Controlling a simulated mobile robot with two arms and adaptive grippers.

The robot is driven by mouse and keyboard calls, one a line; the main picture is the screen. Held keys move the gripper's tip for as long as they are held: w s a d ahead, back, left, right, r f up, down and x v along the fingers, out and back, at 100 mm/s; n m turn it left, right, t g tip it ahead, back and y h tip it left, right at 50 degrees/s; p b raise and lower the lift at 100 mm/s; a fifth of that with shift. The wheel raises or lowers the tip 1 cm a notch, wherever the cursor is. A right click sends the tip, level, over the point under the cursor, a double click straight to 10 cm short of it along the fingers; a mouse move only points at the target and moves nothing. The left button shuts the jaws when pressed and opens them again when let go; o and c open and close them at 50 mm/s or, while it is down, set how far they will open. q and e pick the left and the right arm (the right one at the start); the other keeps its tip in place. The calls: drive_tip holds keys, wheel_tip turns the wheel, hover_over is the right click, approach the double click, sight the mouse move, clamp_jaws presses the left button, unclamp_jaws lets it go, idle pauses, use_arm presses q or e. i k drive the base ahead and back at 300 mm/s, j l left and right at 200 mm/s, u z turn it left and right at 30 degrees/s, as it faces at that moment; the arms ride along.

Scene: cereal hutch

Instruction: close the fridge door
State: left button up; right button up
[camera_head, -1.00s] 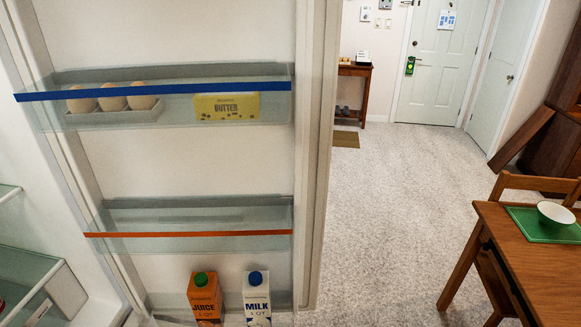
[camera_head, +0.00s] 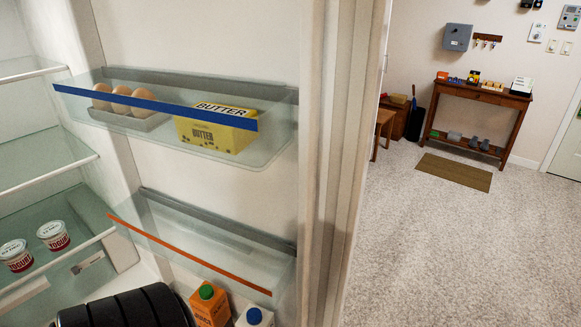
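The fridge door (camera_head: 215,60) stands open, its inner side facing me and filling the middle of the head view. Its free edge (camera_head: 335,150) is on the right and its hinge side meets the fridge interior on the left. The upper door shelf (camera_head: 278,125) holds eggs (camera_head: 121,97) and a yellow butter box (camera_head: 216,128). Below the lower door shelf (camera_head: 190,255), a juice carton (camera_head: 207,308) and a milk carton (camera_head: 254,318) stand at the bottom edge. Neither of my grippers shows, so I see no gripper contact with the door.
Fridge shelves (camera_head: 45,147) with two small cups (camera_head: 53,235) are on the left. Open carpeted floor (camera_head: 430,250) lies right of the door. A wooden console table (camera_head: 478,97) stands against the far wall, with a brown mat (camera_head: 455,172) before it.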

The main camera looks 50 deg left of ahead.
sight(329, 53)
drive_tip(key=i+u, duration=0.25)
drive_tip(key=i, duration=0.15)
drive_tip(key=i+l+u, duration=0.15)
drive_tip(key=i+u, duration=0.35)
drive_tip(key=u, duration=0.25)
drive_tip(key=i+l+u, duration=0.1)
drive_tip(key=u, duration=0.35)
drive_tip(key=i+l+u, duration=0.2)
drive_tip(key=u, duration=0.2)
drive_tip(key=i+l+u, duration=0.1)
drive_tip(key=u, duration=0.35)
drive_tip(key=i+l+u, duration=0.1)
drive_tip(key=l+u, duration=0.2)
drive_tip(key=u, duration=0.15)
drive_tip(key=i+l+u, duration=0.1)
drive_tip(key=l+u, duration=0.15)
drive_tip(key=u, duration=0.15)
drive_tip(key=l+u, duration=0.25)
drive_tip(key=u, duration=0.2)
drive_tip(key=i+l+u, duration=0.1)
drive_tip(key=l+u, duration=0.5)
drive_tip(key=u, duration=0.2)
